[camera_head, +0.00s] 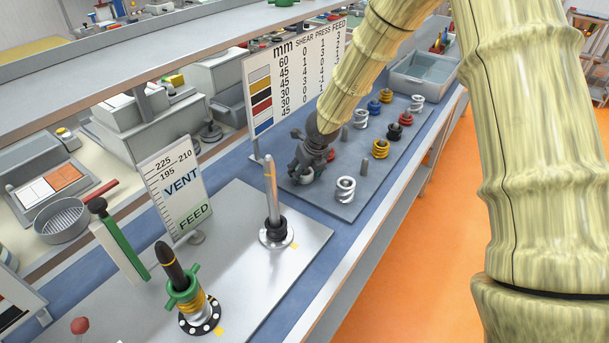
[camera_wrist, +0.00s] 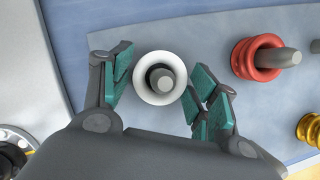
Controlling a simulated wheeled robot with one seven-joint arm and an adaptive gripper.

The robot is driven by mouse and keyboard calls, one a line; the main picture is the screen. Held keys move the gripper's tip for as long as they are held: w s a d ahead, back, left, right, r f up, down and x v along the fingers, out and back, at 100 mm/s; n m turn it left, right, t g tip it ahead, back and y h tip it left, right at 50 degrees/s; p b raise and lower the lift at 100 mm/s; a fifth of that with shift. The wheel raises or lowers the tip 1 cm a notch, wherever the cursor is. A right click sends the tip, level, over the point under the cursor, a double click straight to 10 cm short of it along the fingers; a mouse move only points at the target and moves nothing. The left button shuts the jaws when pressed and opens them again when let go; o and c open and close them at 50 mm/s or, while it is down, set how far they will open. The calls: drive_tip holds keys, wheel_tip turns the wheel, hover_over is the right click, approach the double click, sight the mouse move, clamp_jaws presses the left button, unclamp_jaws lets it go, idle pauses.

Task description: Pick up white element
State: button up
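The white element (camera_wrist: 140,88) is a round ring around a short grey peg (camera_wrist: 162,79) in the wrist view, seen from above. My gripper (camera_wrist: 160,77) is open over it. One teal-padded finger is on its left and two pad faces show on its right. The ring lies between the fingers with little gap, and I cannot tell whether they touch it. In the head view my gripper (camera_head: 308,170) is low over the far left corner of the grey peg plate, and it hides most of the white element there.
A red element (camera_wrist: 243,60) sits on the adjacent peg, with a yellow one (camera_wrist: 306,130) below it. In the head view, silver (camera_head: 346,189), yellow (camera_head: 381,149) and blue (camera_head: 374,106) elements stand on the plate. A sign board (camera_head: 290,85) rises just behind. A steel shaft (camera_head: 272,190) stands left.

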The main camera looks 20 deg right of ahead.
drive_tip(key=c, duration=0.6)
